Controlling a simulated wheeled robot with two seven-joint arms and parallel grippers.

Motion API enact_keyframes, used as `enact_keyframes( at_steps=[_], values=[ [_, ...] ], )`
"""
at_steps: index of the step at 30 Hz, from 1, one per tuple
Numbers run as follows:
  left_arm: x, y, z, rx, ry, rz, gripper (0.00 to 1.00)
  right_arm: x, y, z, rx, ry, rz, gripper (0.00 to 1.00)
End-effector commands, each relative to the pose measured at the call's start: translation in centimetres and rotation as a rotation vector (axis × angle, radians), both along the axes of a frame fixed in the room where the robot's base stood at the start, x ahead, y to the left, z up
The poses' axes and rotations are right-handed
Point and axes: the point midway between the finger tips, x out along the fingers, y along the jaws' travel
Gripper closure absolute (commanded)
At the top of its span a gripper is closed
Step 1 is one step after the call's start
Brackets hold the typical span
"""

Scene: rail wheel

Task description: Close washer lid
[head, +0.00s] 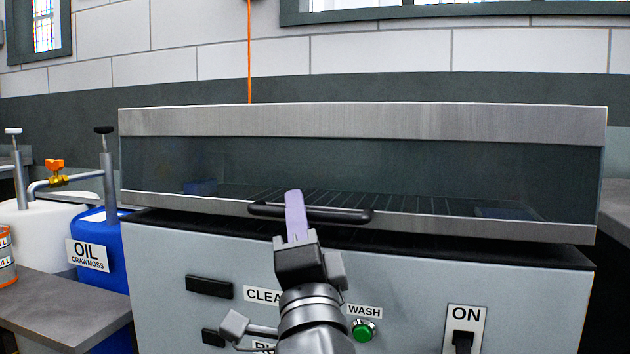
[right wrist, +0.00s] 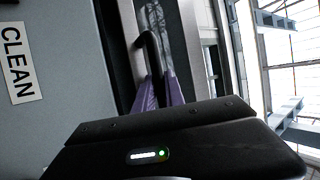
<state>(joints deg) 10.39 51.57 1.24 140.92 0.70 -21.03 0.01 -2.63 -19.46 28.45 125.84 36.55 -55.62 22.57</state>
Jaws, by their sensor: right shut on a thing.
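The washer lid (head: 364,121) is a steel-framed hood with a dark glass front, low over the grey washer body (head: 230,265). A dark gap shows between its lower rim and the body. A black bar handle (head: 345,215) runs along the lower rim. My right gripper (head: 295,212) has its purple fingers at the left part of the handle, shut on it. In the right wrist view the purple fingers (right wrist: 160,92) meet the curved handle (right wrist: 148,48). My left gripper is in neither view.
A blue OIL drum (head: 100,240) and a white drum (head: 40,235) with pipes stand at the left. A grey bench (head: 65,305) is at the lower left.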

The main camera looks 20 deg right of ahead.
Motion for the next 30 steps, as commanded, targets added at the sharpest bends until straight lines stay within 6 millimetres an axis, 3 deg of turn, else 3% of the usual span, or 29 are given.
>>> enact_keyframes(
  at_steps=[1, 6, 10, 11, 13, 23, 30],
  values=[
    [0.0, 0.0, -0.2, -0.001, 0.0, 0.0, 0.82, 0.1, 0.0, -1.1, -0.001, 0.005, -0.003, 1.0],
    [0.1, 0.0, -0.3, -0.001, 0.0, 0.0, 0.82, 0.0, 0.0, -2.7, 0.0, 0.006, -0.004, 1.0],
    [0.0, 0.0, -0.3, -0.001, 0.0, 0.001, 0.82, 0.0, -0.1, -2.4, 0.001, 0.005, -0.004, 1.0],
    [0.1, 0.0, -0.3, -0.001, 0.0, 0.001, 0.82, 0.0, -0.1, -2.4, 0.001, 0.004, -0.004, 0.85],
    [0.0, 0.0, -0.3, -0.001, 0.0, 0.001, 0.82, 0.0, -0.1, -2.4, 0.001, 0.004, -0.004, 0.79],
    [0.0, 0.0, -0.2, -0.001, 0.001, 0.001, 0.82, -0.1, 0.0, -2.4, 0.001, 0.004, -0.002, 0.79],
    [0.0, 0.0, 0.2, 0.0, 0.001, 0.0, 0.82, -2.3, 0.5, -3.4, 0.0, 0.001, 0.001, 0.79]
  ],
)
